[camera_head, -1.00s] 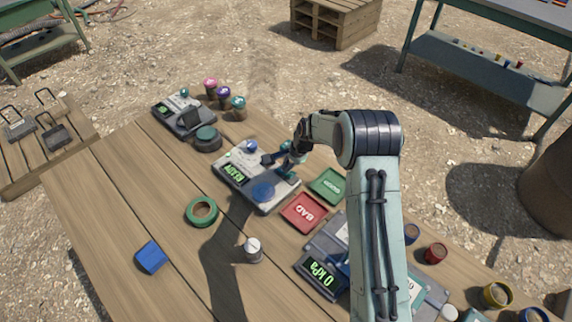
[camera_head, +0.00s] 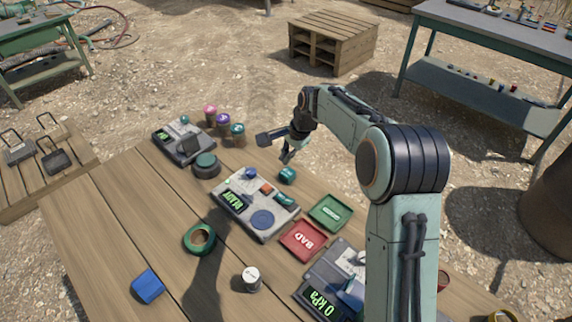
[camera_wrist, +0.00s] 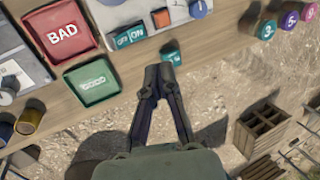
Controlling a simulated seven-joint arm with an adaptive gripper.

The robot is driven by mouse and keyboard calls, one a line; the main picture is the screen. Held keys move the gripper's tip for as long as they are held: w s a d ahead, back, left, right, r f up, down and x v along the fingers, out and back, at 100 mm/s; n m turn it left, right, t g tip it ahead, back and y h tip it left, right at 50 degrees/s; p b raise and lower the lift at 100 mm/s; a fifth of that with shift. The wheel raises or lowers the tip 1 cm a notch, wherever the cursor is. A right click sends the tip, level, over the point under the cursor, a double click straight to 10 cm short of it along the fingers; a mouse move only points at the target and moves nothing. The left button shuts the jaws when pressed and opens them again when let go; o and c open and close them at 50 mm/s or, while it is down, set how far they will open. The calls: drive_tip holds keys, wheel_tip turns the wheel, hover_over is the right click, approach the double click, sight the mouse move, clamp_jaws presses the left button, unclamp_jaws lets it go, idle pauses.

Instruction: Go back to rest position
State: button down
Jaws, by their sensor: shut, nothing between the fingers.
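My gripper (camera_head: 287,157) hangs above the far edge of the wooden table (camera_head: 100,222), past the grey device with the green READY display (camera_head: 237,203). In the wrist view my gripper (camera_wrist: 159,70) has its fingertips together with nothing between them. A small teal cylinder (camera_head: 287,175) stands on the table beside that device, just below the fingertips in the head view. It also shows in the wrist view (camera_wrist: 171,54), close past the fingertips and partly hidden by them. My gripper is apart from the device.
A red BAD tray (camera_head: 304,241) and a green tray (camera_head: 331,212) lie right of the device. A pressure device (camera_head: 320,300), a white-topped cylinder (camera_head: 251,279), a green ring (camera_head: 200,239) and a blue block (camera_head: 148,286) are nearer. Several numbered cylinders (camera_head: 223,122) stand at the far edge.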

drive_tip(key=shift+r, duration=0.15)
idle(0.3)
wheel_tip(320, 180, up, 10)
drive_tip(key=s+t, duration=0.1)
drive_tip(key=t, duration=0.1)
drive_tip(key=s+d+r+h, duration=0.1)
drive_tip(key=s+d+r, duration=0.2)
drive_tip(key=s+r, duration=0.4)
drive_tip(key=s+d+f+n+g, duration=0.1)
drive_tip(key=s+f+n, duration=0.2)
drive_tip(key=s, duration=0.6)
drive_tip(key=s+d+f+n+g, duration=0.2)
drive_tip(key=s+f+n, duration=0.1)
drive_tip(key=s, duration=0.7)
drive_tip(key=s+d+f+n+g+h, duration=0.1)
drive_tip(key=s+f+n, duration=0.3)
drive_tip(key=s, duration=0.6)
drive_tip(key=shift+s+d+f+g, duration=0.2)
drive_tip(key=shift+f+g, duration=0.3)
drive_tip(key=shift+f, duration=0.2)
